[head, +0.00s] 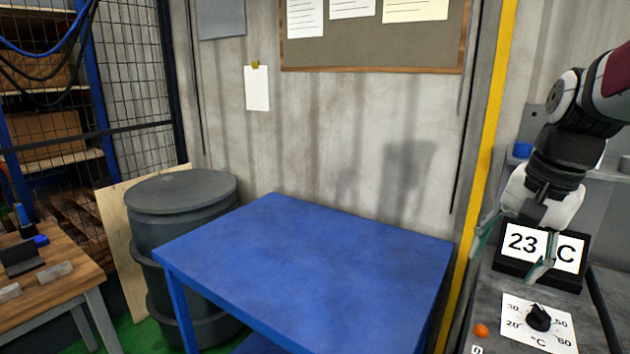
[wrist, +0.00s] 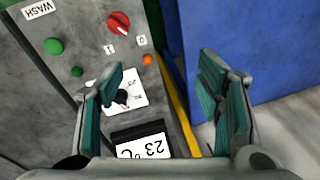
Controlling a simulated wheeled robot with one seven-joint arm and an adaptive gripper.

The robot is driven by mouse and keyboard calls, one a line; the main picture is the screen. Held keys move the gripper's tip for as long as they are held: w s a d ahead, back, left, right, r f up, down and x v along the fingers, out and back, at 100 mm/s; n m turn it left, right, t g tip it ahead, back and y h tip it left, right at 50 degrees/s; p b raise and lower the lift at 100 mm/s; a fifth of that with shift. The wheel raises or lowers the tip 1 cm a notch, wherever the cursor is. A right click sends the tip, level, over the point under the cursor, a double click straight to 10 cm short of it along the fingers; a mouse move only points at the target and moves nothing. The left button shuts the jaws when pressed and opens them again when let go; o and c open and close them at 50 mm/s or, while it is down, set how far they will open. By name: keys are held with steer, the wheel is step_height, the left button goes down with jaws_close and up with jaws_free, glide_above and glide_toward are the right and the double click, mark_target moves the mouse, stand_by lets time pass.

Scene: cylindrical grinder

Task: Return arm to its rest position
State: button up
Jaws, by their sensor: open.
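My gripper (head: 515,251) is at the right of the head view, pointing down in front of a grey machine panel (head: 590,320). In the wrist view my gripper (wrist: 170,90) shows two teal-padded fingers spread wide with nothing between them. A black dial knob (head: 539,318) on a white temperature scale sits below the fingers; the knob also shows in the wrist view (wrist: 122,97), partly behind the left finger. A display (head: 541,250) reading "23 °C" stands behind the fingers and is partly covered by them.
A red rotary switch (wrist: 118,23), green buttons (wrist: 53,46) and an orange button (head: 481,330) are on the panel. A bare blue table (head: 310,260) stands left of the panel. A grey drum (head: 180,190) and a wooden bench (head: 60,290) are further left.

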steer(key=s+a+f+n+t, duration=0.2)
steer(key=s+a+n, duration=0.8)
steer(key=s, duration=0.6)
steer(key=shift+s+a+h, duration=0.2)
steer(key=shift+a+h, duration=0.2)
steer(key=shift+a, duration=0.85)
